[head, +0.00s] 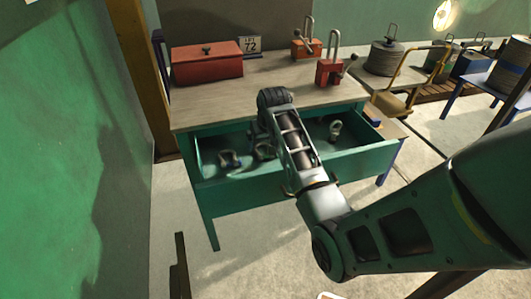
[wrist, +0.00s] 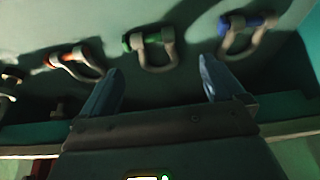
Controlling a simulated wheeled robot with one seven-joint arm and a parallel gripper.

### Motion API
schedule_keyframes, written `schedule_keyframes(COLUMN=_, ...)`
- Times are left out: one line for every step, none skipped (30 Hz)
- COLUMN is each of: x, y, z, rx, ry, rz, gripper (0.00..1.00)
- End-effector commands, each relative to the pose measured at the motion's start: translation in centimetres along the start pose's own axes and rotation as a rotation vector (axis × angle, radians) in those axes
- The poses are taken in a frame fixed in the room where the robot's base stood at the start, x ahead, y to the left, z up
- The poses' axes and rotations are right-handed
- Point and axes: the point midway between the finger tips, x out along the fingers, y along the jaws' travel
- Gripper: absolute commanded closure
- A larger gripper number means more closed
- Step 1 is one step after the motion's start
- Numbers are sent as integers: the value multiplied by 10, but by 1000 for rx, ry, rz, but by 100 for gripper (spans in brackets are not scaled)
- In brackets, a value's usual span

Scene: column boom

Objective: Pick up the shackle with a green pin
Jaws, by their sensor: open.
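The shackle with a green pin (wrist: 152,62) lies on the drawer floor in the wrist view, its bow toward the bottom of the picture and its green pin at the upper left. My gripper (wrist: 160,80) is open and empty above the drawer. Its two fingers are apart, with the green-pinned shackle showing between and just beyond the tips, not touched as far as I can see. In the head view my wrist is over the open drawer (head: 240,187) and hides the fingers; pin colours cannot be told there.
A shackle with an orange-red pin (wrist: 82,62) lies left of the green one, and one with a blue pin (wrist: 245,35) lies right. More hardware is at the far left. The drawer's walls surround them. On the bench (head: 215,110) stand a red box (head: 206,63) and red padlock-like pieces (head: 328,73).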

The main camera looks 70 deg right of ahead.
Motion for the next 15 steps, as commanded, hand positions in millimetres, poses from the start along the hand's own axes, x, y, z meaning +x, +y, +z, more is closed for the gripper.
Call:
schedule_keyframes(x=4, y=0, z=0, rx=0, ry=0, rz=0, gripper=4)
schedule_keyframes(x=7, y=1, z=0, rx=1, ry=0, rz=0, gripper=4)
schedule_keyframes(x=11, y=2, z=-1, rx=1, ry=0, rz=0, gripper=4)
schedule_keyframes(x=15, y=3, z=-1, rx=1, ry=0, rz=0, gripper=4)
schedule_keyframes(x=20, y=4, z=-1, rx=1, ry=0, rz=1, gripper=4)
schedule_keyframes(x=26, y=5, z=-1, rx=1, ry=-1, rz=1, gripper=4)
schedule_keyframes(x=30, y=6, z=-2, rx=1, ry=0, rz=1, gripper=4)
schedule_keyframes(x=34, y=6, z=-1, rx=1, ry=-1, rz=1, gripper=4)
schedule_keyframes(x=40, y=6, z=-1, rx=0, ry=0, rz=0, gripper=4)
schedule_keyframes(x=44, y=6, z=-1, rx=0, ry=-1, rz=0, gripper=4)
schedule_keyframes(x=47, y=6, z=-1, rx=0, ry=0, rz=0, gripper=4)
schedule_keyframes(x=50, y=5, z=-2, rx=0, ry=2, rz=0, gripper=4)
schedule_keyframes(x=52, y=5, z=-2, rx=0, ry=2, rz=0, gripper=4)
schedule_keyframes(x=53, y=5, z=-2, rx=0, ry=2, rz=0, gripper=4)
schedule_keyframes(x=54, y=5, z=-2, rx=0, ry=2, rz=0, gripper=4)
